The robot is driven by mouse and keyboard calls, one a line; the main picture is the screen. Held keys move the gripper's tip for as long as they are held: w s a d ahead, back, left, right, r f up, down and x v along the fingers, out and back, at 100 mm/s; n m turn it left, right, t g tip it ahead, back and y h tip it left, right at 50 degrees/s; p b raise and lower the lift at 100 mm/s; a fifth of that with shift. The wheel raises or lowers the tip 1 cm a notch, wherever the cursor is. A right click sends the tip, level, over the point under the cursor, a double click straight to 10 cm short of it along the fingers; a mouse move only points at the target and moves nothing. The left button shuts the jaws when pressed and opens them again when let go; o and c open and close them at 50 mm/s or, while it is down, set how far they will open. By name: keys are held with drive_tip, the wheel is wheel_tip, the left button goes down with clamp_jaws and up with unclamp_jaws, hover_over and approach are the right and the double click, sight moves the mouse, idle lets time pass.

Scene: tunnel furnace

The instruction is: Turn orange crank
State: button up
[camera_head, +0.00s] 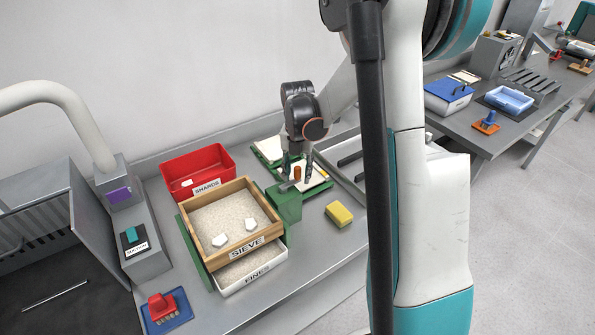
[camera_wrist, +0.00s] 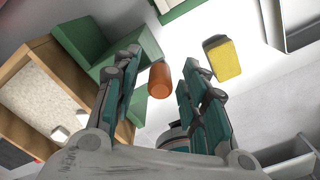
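The crank's orange cylindrical handle (camera_wrist: 161,80) shows in the wrist view, between the tips of my gripper (camera_wrist: 158,90) and apart from both fingers. In the head view the orange handle (camera_head: 297,173) stands beside the green box (camera_head: 286,207) at the right of the sieve, and my gripper (camera_head: 297,168) points down over it with one finger on each side. My gripper is open and holds nothing. The crank's arm and its joint to the green box are mostly hidden or too small to tell.
The wooden sieve (camera_head: 275,229) holds pale sand and white pieces, above a white fines tray (camera_head: 252,280). A red shards bin (camera_head: 200,163) stands behind. A yellow sponge (camera_head: 339,214) lies right of the green box. The bench front (camera_head: 310,260) is clear.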

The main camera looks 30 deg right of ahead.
clamp_jaws()
